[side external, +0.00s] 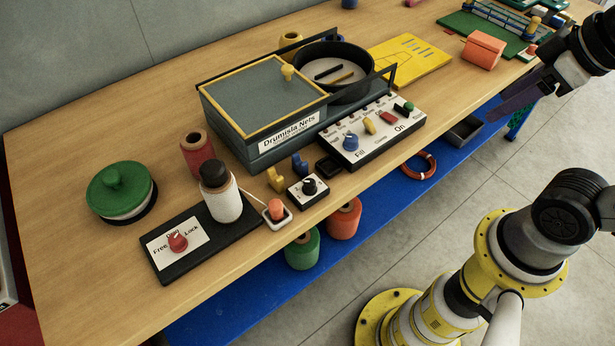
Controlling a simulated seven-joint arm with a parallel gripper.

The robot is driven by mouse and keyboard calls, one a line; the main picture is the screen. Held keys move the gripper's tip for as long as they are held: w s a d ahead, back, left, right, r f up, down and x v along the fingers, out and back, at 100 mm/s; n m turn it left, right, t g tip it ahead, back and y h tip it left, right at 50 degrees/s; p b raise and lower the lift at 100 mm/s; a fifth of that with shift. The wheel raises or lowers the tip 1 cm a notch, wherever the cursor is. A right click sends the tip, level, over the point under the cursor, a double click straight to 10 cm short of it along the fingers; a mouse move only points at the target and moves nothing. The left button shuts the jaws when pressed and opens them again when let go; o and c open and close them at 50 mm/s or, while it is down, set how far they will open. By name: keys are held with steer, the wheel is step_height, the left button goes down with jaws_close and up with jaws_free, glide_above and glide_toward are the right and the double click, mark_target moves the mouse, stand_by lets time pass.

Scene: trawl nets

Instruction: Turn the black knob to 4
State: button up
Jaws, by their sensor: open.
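The black knob (309,186) sits on a small white dial plate on a black base (296,196), near the front edge of the table. The plate has small marks around the knob, too small to read, and I cannot tell which number the knob points at. My gripper (507,106) is at the upper right, past the table's front edge, far from the knob. It is open and appears empty, though its fingers are dark and hard to make out.
A Free/Lock panel with a red knob (177,241) and a white spool (224,203) stands left of the knob. An orange button (276,210), yellow and blue levers (300,165), and the Fill/On control panel (350,158) are close by. The Drumista Nets box (262,95) stands behind.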

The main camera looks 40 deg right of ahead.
steer(key=w+a+r+n+g, duration=0.2)
steer(key=w+r+n, duration=0.3)
steer(key=w+r, duration=0.1)
steer(key=n+g+h, duration=0.3)
steer(key=n, duration=0.5)
glide_above(309, 182)
steer(key=w+d, duration=0.2)
steer(key=d, duration=0.2)
step_height(309, 182, down, 4)
steer(key=s+a+f+n+h, duration=0.1)
steer(key=s+a+f+n, duration=0.15)
steer(key=a+f, duration=0.65)
steer(key=shift+n, duration=0.25)
steer(key=x, duration=1.2)
steer(key=shift+w+f, duration=0.15)
steer(key=shift+f, duration=0.15)
jaws_close()
